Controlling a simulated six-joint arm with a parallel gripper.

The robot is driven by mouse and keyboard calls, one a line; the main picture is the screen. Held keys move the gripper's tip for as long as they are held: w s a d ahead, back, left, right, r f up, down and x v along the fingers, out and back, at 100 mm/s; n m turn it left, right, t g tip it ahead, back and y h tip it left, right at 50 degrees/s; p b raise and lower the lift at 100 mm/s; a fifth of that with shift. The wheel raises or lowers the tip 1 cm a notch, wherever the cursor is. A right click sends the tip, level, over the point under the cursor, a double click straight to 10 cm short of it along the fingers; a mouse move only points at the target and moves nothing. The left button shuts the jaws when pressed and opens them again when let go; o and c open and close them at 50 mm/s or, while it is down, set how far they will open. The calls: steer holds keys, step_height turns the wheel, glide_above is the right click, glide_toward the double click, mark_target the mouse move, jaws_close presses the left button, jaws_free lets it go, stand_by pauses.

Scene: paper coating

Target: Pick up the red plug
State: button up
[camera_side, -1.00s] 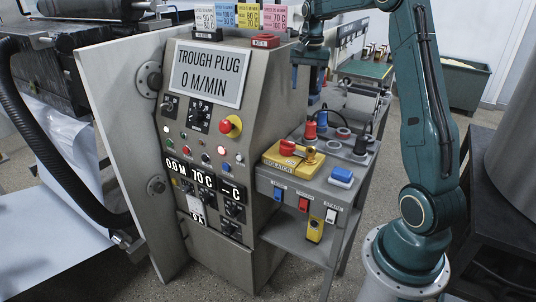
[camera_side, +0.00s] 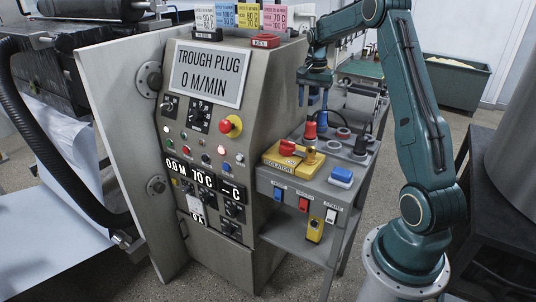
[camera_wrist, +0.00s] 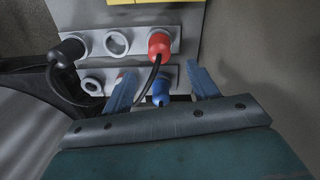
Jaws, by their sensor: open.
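The red plug (camera_side: 322,119) stands upright in a socket on the grey bench top, with a dark cable. In the wrist view the red plug (camera_wrist: 160,45) lies ahead of my fingers, close to the midline between them. My gripper (camera_side: 313,102) hangs pointing down just above the red plug in the side view, its two blue fingers apart and empty. In the wrist view my gripper (camera_wrist: 161,70) is open. The blue plug (camera_side: 310,132) stands beside the red one; in the wrist view the blue plug (camera_wrist: 160,92) shows between the fingers.
A black plug (camera_side: 361,145) and empty ring sockets (camera_side: 343,132) share the bench top. A yellow isolator box (camera_side: 293,156) with a red switch and a blue block (camera_side: 342,174) sit nearer the camera. The tall control cabinet (camera_side: 215,140) stands close on the left.

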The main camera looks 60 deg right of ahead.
mark_target(311, 122)
steer(key=shift+f, duration=1.95)
steer(key=shift+f, duration=2.55)
steer(key=c, duration=1.1)
steer(key=shift+r, duration=0.15)
step_height(311, 122, up, 20)
